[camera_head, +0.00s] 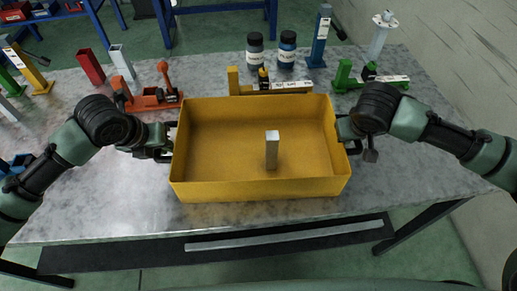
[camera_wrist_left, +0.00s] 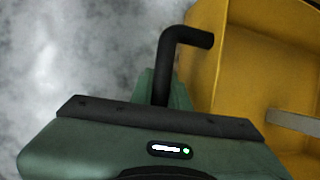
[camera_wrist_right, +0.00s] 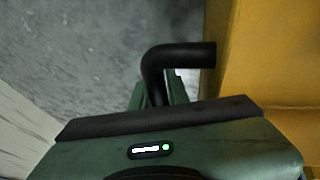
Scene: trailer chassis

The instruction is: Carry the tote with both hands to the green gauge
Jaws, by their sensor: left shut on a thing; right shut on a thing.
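The yellow tote (camera_head: 235,190) is in the middle of the head view, over the front part of the table. A silver upright block (camera_head: 272,150) stands inside it. My left gripper (camera_head: 166,146) is shut on the tote's left black handle (camera_wrist_left: 185,40). My right gripper (camera_head: 347,137) is shut on its right black handle (camera_wrist_right: 180,55). I cannot tell whether the tote's base touches the table. The green gauge (camera_head: 345,76), with a white label, sits on the table behind the tote, to the right.
A yellow gauge (camera_head: 234,80) stands right behind the tote. An orange gauge (camera_head: 155,99) is at the back left. Two dark bottles (camera_head: 287,50) and a blue post (camera_head: 320,40) stand at the back. The grey table (camera_head: 95,205) is clear at front left.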

